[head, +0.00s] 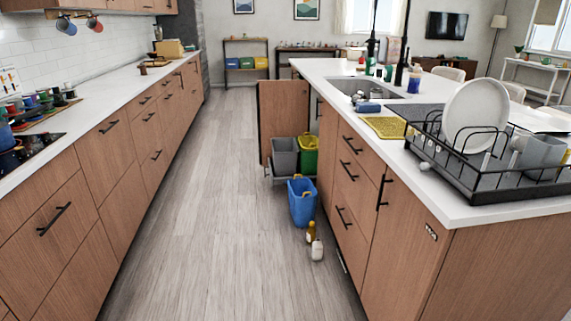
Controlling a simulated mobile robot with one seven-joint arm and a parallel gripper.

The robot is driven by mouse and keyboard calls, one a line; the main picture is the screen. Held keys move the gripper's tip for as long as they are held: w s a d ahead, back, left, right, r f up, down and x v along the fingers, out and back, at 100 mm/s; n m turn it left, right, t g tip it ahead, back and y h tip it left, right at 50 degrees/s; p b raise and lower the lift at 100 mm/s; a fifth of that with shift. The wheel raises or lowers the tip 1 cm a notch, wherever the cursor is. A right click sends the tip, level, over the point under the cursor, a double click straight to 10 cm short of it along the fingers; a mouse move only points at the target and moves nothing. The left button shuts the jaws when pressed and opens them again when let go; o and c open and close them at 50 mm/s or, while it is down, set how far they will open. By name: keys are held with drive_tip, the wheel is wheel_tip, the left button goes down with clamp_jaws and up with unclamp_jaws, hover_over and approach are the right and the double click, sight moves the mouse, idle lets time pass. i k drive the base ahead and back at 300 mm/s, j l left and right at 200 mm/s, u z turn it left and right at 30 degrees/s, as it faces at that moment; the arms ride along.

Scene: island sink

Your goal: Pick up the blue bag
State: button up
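A blue bag or bin-like container (302,205) with yellow at its top stands upright on the floor. It is in front of the pulled-out bin rack under the island, just left of the island's drawer fronts. Its top appears open; what is inside cannot be made out. My gripper is not in view.
A grey bin (285,156) and a green bin (308,155) sit in the rack beside an open cabinet door (283,108). A yellow-brown bottle (310,231) and a white bottle (317,250) stand on the floor nearer me. The aisle floor (200,230) to the left is clear. A dish rack (485,183) stands on the island.

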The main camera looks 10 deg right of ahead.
sight(302, 201)
drive_tip(key=i+u, duration=0.3)
drive_tip(key=i, duration=2.35)
drive_tip(key=i+j+z, duration=0.15)
drive_tip(key=i+z, duration=0.2)
drive_tip(key=i, duration=0.15)
drive_tip(key=i+j+z, duration=0.25)
drive_tip(key=i+z, duration=0.15)
drive_tip(key=i, duration=0.15)
drive_tip(key=i+j+z, duration=0.2)
drive_tip(key=z, duration=0.25)
drive_tip(key=i+j+z, duration=0.3)
drive_tip(key=z, duration=0.15)
drive_tip(key=i+j+z, duration=0.2)
drive_tip(key=j+z, duration=0.25)
drive_tip(key=i+j+z, duration=0.1)
drive_tip(key=j+z, duration=0.35)
drive_tip(key=i+j+z, duration=0.2)
drive_tip(key=j+z, duration=0.2)
drive_tip(key=i+j+z, duration=0.15)
drive_tip(key=j, duration=0.25)
